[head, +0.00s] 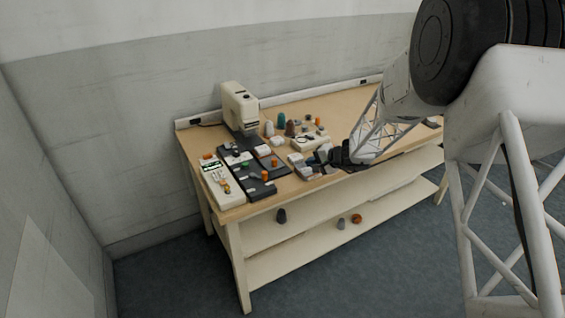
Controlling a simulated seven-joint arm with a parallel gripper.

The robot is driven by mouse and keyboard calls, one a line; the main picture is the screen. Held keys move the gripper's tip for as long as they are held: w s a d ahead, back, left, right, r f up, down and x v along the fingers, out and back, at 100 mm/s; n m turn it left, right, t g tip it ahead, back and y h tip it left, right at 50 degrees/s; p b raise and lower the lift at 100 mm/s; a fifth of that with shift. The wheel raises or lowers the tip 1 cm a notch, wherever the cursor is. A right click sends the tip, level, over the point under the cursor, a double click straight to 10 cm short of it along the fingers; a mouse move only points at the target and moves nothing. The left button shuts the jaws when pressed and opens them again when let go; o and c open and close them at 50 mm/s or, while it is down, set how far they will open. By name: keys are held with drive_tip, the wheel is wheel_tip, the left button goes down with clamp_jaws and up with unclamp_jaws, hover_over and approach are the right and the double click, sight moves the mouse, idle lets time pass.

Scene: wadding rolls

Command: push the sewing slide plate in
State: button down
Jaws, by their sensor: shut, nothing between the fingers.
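A cream sewing machine (240,108) stands at the back left of the table. Dark flat plates lie in front of it, among them one dark plate (262,191) near the table's front edge. I cannot tell which one is the slide plate, or how far in it sits. My gripper (328,156) is a small dark shape low over the front edge of the table, to the right of the machine and the plates and apart from them. It is shut and empty. Its fingertips are hard to make out among the small things beside it.
A long white tray (215,178) with small items lies at the table's left end. Several spools, one of them green (281,120), and a white holder (309,143) crowd the middle. The tabletop (335,103) is clearer at the back right.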

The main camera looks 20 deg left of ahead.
sight(266, 146)
drive_tip(key=shift+a, duration=0.1)
drive_tip(key=x, duration=1.1)
drive_tip(key=shift+w+a+r, duration=0.15)
drive_tip(key=shift+a+r, duration=0.1)
drive_tip(key=shift+a, duration=0.25)
drive_tip(key=shift+w+a, duration=0.3)
drive_tip(key=shift+a, duration=0.6)
drive_tip(key=w+a, duration=1)
drive_tip(key=shift+w+a, duration=0.25)
